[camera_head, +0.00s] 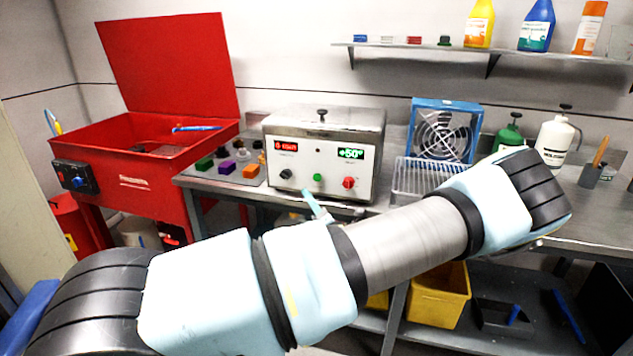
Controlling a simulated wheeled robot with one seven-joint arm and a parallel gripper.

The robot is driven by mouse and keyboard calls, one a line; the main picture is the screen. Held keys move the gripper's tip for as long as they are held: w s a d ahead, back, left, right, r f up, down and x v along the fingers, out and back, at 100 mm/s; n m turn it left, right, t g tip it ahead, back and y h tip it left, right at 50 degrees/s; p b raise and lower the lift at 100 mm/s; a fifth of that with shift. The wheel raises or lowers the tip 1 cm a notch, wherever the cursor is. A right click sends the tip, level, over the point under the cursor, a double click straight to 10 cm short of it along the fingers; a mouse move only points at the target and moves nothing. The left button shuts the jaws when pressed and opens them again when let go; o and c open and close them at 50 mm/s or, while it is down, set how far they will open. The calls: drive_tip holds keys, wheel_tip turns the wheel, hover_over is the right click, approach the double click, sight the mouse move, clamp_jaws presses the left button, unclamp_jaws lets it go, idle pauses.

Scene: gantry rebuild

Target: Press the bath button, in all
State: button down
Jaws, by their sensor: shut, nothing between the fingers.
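The bath is a white metal box (275,173) with a lid and a black lid knob (322,114), standing on the steel bench. Its front panel carries a red display (286,145), a green display (351,153), a black knob (286,174), a round green button (317,177) and a red knob (348,183). A narrow pale blue piece (314,203) shows below the panel, just above my arm; I cannot tell what it belongs to. My arm crosses the foreground from lower left to right. My gripper is not visible, and I see no contact with the button.
A red parts washer (140,190) with raised lid stands left. Coloured blocks (223,165) lie beside the bath. A wire basket (420,178), blue fan (443,130) and bottles (555,140) stand right. A wall shelf (480,50) hangs above; a yellow bin (438,295) sits below.

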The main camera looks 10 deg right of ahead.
sight(317, 178)
drive_tip(key=shift+w+d+b, duration=0.35)
drive_tip(key=shift+w+d, duration=0.2)
drive_tip(key=shift+w, duration=0.45)
drive_tip(key=shift+w+d+b, duration=0.3)
drive_tip(key=shift+w+d, duration=0.2)
drive_tip(key=shift+w, duration=0.45)
drive_tip(key=shift+w+d+b, duration=0.35)
drive_tip(key=shift+w+d, duration=0.2)
drive_tip(key=shift+w, duration=0.45)
drive_tip(key=shift+w, duration=0.1)
drive_tip(key=shift+w+d, duration=0.2)
drive_tip(key=shift+w, duration=0.05)
drive_tip(key=shift+w+d, duration=0.2)
drive_tip(key=shift+w, duration=0.2)
idle(0.5)
drive_tip(key=shift+s, duration=0.15)
drive_tip(key=shift+s+a+p, duration=0.4)
drive_tip(key=shift+s+p, duration=0.15)
drive_tip(key=shift+s, duration=0.1)
drive_tip(key=shift+s, duration=0.1)
